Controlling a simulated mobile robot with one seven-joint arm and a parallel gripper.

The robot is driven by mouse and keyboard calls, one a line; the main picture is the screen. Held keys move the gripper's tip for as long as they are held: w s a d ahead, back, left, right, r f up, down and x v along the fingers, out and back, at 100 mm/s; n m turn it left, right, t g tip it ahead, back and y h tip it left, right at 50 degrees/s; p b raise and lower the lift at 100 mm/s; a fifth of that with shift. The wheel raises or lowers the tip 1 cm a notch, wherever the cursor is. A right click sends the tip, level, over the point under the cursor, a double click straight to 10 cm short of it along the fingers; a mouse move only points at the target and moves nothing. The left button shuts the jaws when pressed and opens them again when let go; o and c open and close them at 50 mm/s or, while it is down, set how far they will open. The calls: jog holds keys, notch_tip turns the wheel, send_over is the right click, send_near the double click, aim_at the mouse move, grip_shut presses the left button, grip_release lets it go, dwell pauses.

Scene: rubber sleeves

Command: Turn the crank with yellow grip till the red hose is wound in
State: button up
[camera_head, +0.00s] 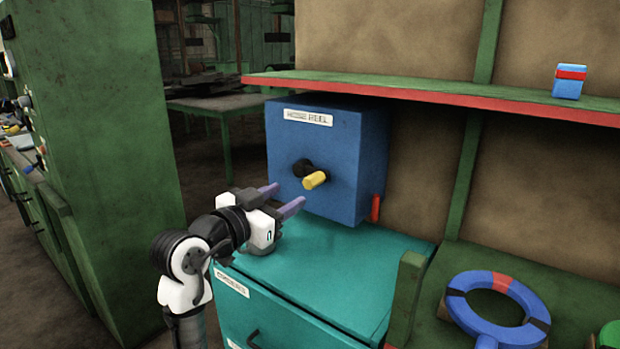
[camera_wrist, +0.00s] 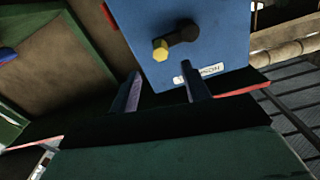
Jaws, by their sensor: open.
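A blue box-shaped reel (camera_head: 350,150) with a white label stands on a teal cabinet (camera_head: 330,270). On its front is a black crank with a yellow grip (camera_head: 314,180), which sticks out toward the lower right of the hub. The yellow grip also shows in the wrist view (camera_wrist: 160,50), above my fingers. The red hose (camera_head: 376,208) shows as a short piece hanging at the reel's right side, and in the wrist view at the top left (camera_wrist: 108,14). My gripper (camera_head: 281,198) is open and empty, just left of and below the yellow grip, apart from it.
A green shelf with a red edge (camera_head: 440,96) runs right of and above the reel, with a blue and red block (camera_head: 569,82) on it. A blue ring-shaped thing (camera_head: 497,310) lies at lower right. A tall green cabinet (camera_head: 95,150) stands at left.

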aim_at(307, 184)
jog(key=p+x, duration=0.2)
jog(key=x, duration=0.7)
grip_shut()
